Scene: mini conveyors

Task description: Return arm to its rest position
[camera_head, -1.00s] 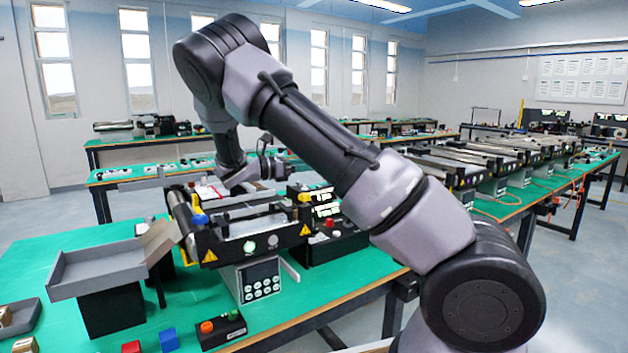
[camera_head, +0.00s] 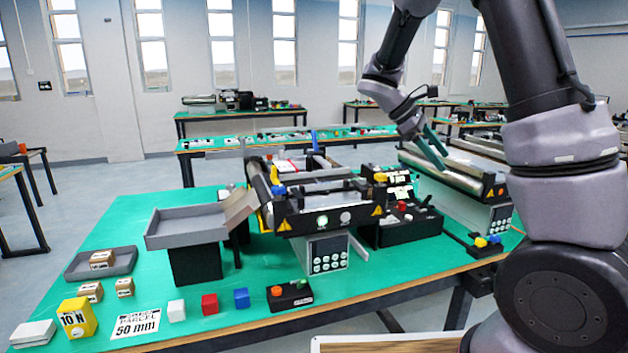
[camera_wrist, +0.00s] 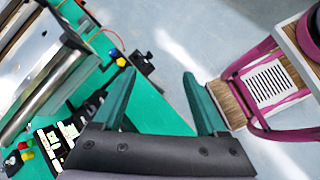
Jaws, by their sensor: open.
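My gripper (camera_head: 432,144) hangs in the air at the upper right of the head view, over the back of the right conveyor (camera_head: 452,172). In the wrist view its two green fingers (camera_wrist: 160,95) are spread apart with nothing between them. Beyond them show the green table edge and the grey floor. My arm is bent, with the forearm reaching down from the top of the head view. Its base link fills the right side and hides what is behind it.
A mini conveyor (camera_head: 325,215) with a keypad stands mid-table, with a grey tray (camera_head: 185,239) to its left. Small blocks, a yellow weight (camera_head: 78,318) and a button box (camera_head: 290,296) lie along the front. A purple-framed stool or cart (camera_wrist: 250,80) stands on the floor in the wrist view.

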